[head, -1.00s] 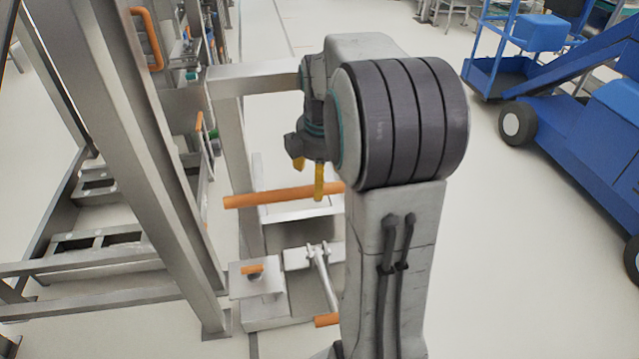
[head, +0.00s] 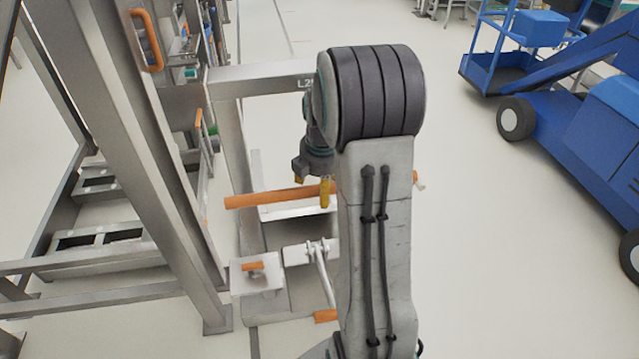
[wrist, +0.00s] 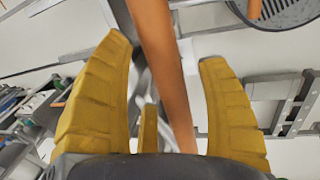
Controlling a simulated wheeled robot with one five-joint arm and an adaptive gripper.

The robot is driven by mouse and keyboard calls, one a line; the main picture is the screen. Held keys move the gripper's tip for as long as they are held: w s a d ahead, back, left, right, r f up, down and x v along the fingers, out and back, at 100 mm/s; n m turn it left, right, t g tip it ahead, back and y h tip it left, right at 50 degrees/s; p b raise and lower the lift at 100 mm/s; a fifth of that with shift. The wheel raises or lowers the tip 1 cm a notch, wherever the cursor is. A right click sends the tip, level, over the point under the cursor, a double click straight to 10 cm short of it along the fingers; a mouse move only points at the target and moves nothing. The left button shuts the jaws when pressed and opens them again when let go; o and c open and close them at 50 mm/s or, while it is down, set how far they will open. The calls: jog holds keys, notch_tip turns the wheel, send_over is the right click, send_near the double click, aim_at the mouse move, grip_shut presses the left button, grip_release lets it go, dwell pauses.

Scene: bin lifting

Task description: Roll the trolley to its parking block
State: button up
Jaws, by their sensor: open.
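An orange bar (head: 265,198), apparently the trolley's handle, runs across a low pale metal frame (head: 300,212); part of it is hidden behind my arm. My gripper (head: 312,188) points down at this bar in the head view, its yellow fingers open. In the wrist view, the orange bar (wrist: 160,60) passes between the two open fingers (wrist: 165,52); I see no grip on it. I cannot tell which thing is the parking block.
A tall grey steel frame (head: 150,170) stands close on the left. A pale box with an orange knob (head: 257,278) and a lever (head: 321,270) sit low in front. A blue wheeled machine (head: 570,130) stands at right. Floor between is clear.

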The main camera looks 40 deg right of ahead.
jog(key=shift+f, duration=0.35)
jog(key=shift+c, duration=0.3)
jog(key=c, duration=1.2)
